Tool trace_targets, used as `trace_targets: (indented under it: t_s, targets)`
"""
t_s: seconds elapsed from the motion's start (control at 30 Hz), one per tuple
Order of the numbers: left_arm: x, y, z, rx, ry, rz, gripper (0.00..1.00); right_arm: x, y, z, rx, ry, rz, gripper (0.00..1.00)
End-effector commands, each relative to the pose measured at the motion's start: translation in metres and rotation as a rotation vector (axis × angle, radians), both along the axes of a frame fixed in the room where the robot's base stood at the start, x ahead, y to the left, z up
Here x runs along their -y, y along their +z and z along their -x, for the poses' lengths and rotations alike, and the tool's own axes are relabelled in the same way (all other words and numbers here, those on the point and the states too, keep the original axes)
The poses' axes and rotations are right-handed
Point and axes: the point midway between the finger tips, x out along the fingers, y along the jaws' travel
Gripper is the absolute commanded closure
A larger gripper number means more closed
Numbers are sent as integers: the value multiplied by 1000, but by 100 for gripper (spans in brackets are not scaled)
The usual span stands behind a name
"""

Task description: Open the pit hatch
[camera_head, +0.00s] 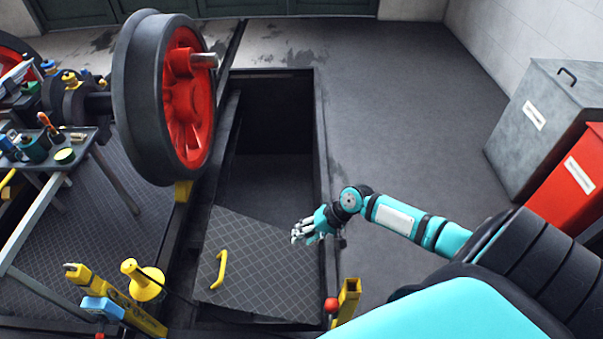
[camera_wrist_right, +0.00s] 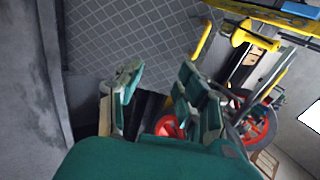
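The pit hatch (camera_head: 262,270) is a dark diamond-patterned plate with a yellow handle (camera_head: 220,269) near its left side. It lies at the near end of the floor pit (camera_head: 275,180), skewed to the pit's edges and seemingly tilted. Beyond it the pit is open and dark. My right gripper (camera_head: 303,232) is over the hatch's far right corner, apart from the handle; whether it touches the plate I cannot tell. In the right wrist view its fingers (camera_wrist_right: 160,95) are spread with nothing between them, and the hatch (camera_wrist_right: 130,30) and handle (camera_wrist_right: 203,40) show beyond. My left gripper is not in view.
A wheelset (camera_head: 165,95) with a red centre stands left of the pit. A tool table (camera_head: 85,140) is farther left. Yellow stands (camera_head: 145,282) and a post (camera_head: 347,300) flank the hatch. Grey (camera_head: 545,120) and red bins (camera_head: 575,180) stand right. Floor right of the pit is clear.

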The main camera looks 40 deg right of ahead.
Motion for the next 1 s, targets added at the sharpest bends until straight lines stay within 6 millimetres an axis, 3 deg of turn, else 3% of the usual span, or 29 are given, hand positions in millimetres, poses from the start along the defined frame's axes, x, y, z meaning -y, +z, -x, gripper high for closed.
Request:
trace_targets:
  t_s: [0.2,0.4,0.77,0.83,1.0]
  targets:
    - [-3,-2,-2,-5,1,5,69,20,39,12,-9,2,13,62]
    - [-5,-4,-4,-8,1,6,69,30,64,18,-16,2,17,62]
    - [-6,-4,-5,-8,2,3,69,33,72,20,-16,2,16,62]
    - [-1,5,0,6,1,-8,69,33,72,19,-16,2,17,62]
    - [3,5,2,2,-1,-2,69,33,71,19,-16,2,17,62]
